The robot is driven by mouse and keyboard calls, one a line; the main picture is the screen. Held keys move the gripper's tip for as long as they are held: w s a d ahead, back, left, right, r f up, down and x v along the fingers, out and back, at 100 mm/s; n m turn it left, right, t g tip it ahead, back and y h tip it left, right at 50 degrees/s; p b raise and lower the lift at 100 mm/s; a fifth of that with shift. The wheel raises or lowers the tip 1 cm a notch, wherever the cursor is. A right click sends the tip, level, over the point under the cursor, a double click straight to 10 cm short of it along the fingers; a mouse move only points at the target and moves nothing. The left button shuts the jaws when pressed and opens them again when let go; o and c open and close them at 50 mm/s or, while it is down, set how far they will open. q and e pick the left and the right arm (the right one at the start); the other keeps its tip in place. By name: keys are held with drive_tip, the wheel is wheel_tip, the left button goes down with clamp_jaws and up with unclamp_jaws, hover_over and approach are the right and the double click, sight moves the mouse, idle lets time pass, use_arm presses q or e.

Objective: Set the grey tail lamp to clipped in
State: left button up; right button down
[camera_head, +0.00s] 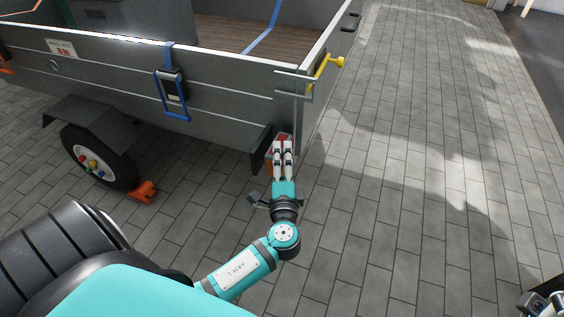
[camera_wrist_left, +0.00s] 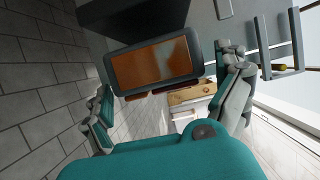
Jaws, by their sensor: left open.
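The grey tail lamp (camera_wrist_left: 154,66) has a dark grey frame and an orange lens, with a red strip along its lower edge in the left wrist view. It sits at the rear corner of the grey trailer (camera_head: 225,98). In the head view, only a red-orange part of the lamp (camera_head: 268,160) shows behind my fingers. My left gripper (camera_head: 283,147) is at the lamp. In the left wrist view, its open fingers (camera_wrist_left: 165,80) stand either side of the lamp, with nothing clearly gripped. Whether the lamp is clipped in cannot be told. Part of my right gripper (camera_head: 546,301) shows at the lower right edge.
A yellow-ended latch (camera_head: 325,66) and grey brackets stick out above the lamp at the trailer corner. A blue strap buckle (camera_head: 172,92) hangs on the side. The wheel (camera_head: 98,157) has an orange chock (camera_head: 143,190). Paving right of the trailer is clear.

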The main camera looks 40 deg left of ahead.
use_arm(q)
drive_tip(key=shift+w+a, duration=0.35)
drive_tip(key=shift+w, duration=0.05)
drive_tip(key=c, duration=1.6)
drive_tip(key=shift+s+a, duration=0.15)
drive_tip(key=shift+a, duration=0.45)
drive_tip(key=shift+s+a, duration=0.15)
drive_tip(key=shift+a, duration=0.4)
drive_tip(key=o, duration=1.4)
drive_tip(key=shift+c, duration=0.2)
drive_tip(key=shift+o, duration=1.2)
drive_tip(key=shift+a, duration=0.1)
